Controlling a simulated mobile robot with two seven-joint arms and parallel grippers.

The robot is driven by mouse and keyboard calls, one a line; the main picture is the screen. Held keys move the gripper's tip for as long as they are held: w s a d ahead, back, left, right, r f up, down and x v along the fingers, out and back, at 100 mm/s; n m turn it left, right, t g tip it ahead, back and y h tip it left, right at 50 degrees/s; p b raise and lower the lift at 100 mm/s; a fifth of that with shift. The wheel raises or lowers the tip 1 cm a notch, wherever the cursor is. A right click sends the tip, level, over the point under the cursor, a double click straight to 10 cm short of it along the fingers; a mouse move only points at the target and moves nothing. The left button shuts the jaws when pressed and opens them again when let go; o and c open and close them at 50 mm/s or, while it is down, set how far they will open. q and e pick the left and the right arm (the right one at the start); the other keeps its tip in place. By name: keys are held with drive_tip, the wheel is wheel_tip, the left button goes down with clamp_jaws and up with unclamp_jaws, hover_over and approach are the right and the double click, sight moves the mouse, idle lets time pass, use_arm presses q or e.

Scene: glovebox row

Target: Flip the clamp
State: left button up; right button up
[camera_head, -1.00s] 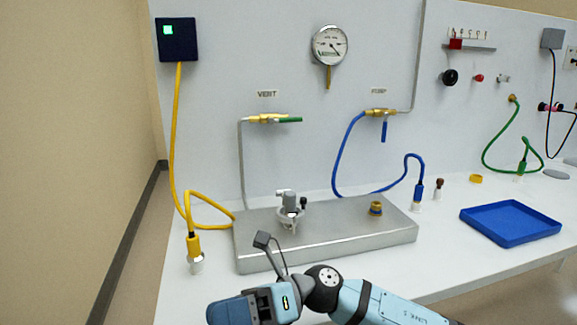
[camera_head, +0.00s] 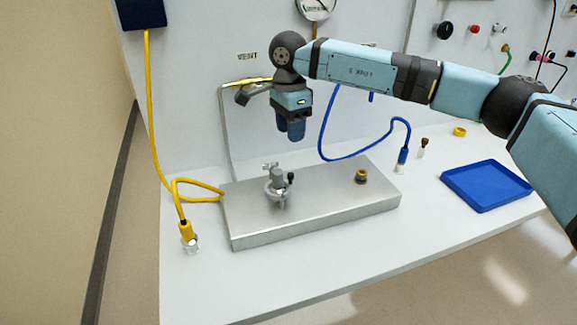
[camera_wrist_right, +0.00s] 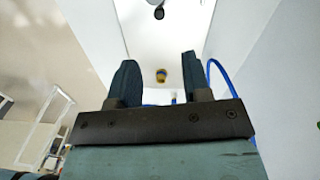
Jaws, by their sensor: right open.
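The clamp (camera_head: 278,190) is a silvery ring with a small dark-tipped part, around a grey metal fitting on the left part of a metal block (camera_head: 325,207). My right gripper (camera_head: 291,136) points down and hangs in the air above the clamp, apart from it. Its two fingers are open with nothing between them, and they also show in the right wrist view (camera_wrist_right: 158,72). I cannot clearly make out the clamp in that wrist view. My left gripper is not in view.
A yellow-ringed fitting (camera_head: 361,177) stands on the right part of the block. A yellow cable plug (camera_head: 186,231) stands at the left, a blue hose (camera_head: 323,140) behind. A blue tray (camera_head: 486,186) lies at the right. The bench front is clear.

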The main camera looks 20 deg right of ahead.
sight(291, 173)
drive_tip(key=f, duration=1.1)
drive_tip(key=shift+s+f, duration=0.25)
drive_tip(key=shift+f, duration=0.15)
clamp_jaws()
